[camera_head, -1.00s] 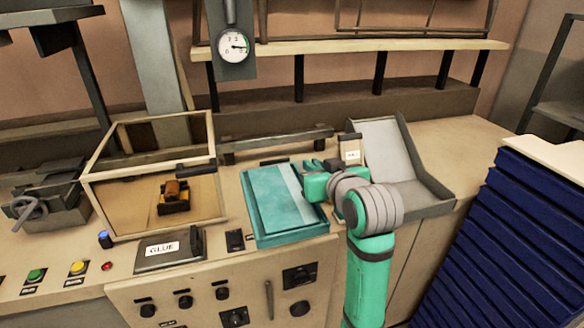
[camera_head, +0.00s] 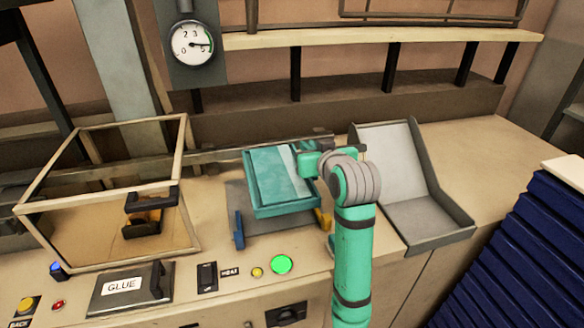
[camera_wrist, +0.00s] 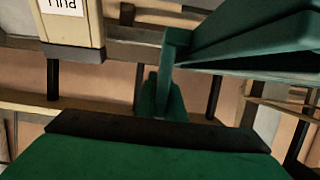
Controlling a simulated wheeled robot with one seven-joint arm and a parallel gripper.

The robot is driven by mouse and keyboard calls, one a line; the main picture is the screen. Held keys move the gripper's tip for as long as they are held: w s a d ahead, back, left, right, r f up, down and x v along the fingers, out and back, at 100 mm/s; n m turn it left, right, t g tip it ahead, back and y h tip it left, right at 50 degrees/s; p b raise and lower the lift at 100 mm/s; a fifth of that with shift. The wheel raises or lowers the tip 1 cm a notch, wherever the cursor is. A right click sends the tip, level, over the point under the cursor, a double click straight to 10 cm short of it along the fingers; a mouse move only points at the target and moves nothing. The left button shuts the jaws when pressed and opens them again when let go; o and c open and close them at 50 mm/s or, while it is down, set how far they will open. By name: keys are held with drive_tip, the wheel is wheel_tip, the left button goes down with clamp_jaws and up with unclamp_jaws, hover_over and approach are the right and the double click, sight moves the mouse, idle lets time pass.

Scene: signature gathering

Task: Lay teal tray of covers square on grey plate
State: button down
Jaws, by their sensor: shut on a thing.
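The teal tray (camera_head: 284,208) holds flat covers, teal with a pale strip at the right. My gripper (camera_head: 309,161) is shut on the tray's right side, and its fingers are largely hidden in the head view. The tray is over the grey plate (camera_head: 236,196), apparently raised above it and a little turned against it. The plate shows at the left of and below the tray; the rest is hidden. In the wrist view the dark green tray (camera_wrist: 225,40) fills the upper right, with a green gripper part across the bottom.
A blue post (camera_head: 239,230) and a yellow post (camera_head: 323,219) stand by the plate's front corners. A framed clear box (camera_head: 110,200) is at the left, a grey sloped tray (camera_head: 405,180) at the right. A green button (camera_head: 281,264) glows in front.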

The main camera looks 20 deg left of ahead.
drive_tip(key=shift+w+a+f, duration=0.9)
drive_tip(key=shift+a+f, duration=0.05)
drive_tip(key=shift+f, duration=0.75)
drive_tip(key=shift+w+a+f, duration=0.95)
drive_tip(key=shift+f, duration=0.8)
drive_tip(key=shift+w+a+f, duration=0.9)
drive_tip(key=shift+a+f, duration=0.05)
drive_tip(key=shift+f, duration=0.75)
drive_tip(key=shift+f, duration=0.65)
drive_tip(key=c, duration=1.8)
unclamp_jaws()
drive_tip(key=shift+f, duration=0.15)
drive_tip(key=shift+c, duration=0.2)
drive_tip(key=shift+f, duration=0.1)
drive_tip(key=shift+r, duration=0.55)
drive_tip(key=v, duration=1.2)
drive_tip(key=shift+r, duration=0.4)
